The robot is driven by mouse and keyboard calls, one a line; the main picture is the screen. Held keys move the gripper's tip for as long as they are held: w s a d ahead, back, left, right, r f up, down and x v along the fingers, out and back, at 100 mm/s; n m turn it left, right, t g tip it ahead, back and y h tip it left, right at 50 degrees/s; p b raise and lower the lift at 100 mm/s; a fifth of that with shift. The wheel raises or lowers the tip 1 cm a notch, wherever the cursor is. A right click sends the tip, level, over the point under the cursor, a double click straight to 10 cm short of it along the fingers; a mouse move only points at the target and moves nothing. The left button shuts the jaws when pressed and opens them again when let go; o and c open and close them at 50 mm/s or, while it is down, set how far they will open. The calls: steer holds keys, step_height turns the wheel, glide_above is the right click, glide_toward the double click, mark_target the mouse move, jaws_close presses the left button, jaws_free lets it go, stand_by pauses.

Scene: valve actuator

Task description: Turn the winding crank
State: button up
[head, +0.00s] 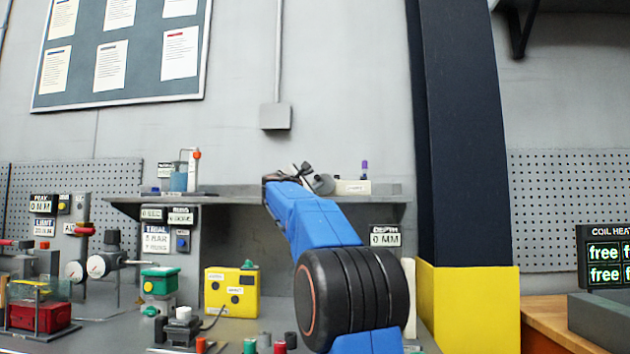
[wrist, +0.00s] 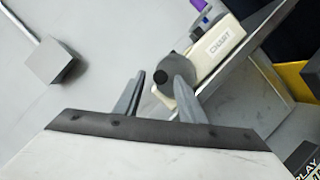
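A cream box labelled roughly "CHART" (head: 353,187) stands on the shelf, and it also shows in the wrist view (wrist: 217,45). A grey disc (head: 323,184) is at the box's left end. In the wrist view the disc (wrist: 181,66) carries a dark round knob (wrist: 160,77) near its edge; this looks like the winding crank. My gripper (head: 302,171) is just left of the disc in the head view. In the wrist view my gripper (wrist: 160,78) has its two fingers apart, with the knob showing between their tips. I cannot tell whether they touch it.
A purple-topped piece (head: 364,168) rises behind the box. The grey shelf (head: 240,190) runs under it, with a blue container (head: 179,181) at the left. A yellow box (head: 231,291) sits on the bench below. A dark pillar (head: 462,130) stands to the right.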

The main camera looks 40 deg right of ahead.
steer(key=shift+x, duration=0.75)
steer(key=shift+c, duration=0.3)
jaws_close()
steer(key=shift+s+r+m+g, duration=0.15)
steer(key=shift+m+g, duration=0.35)
steer(key=shift+m, duration=0.5)
steer(key=shift+o, duration=0.3)
jaws_free()
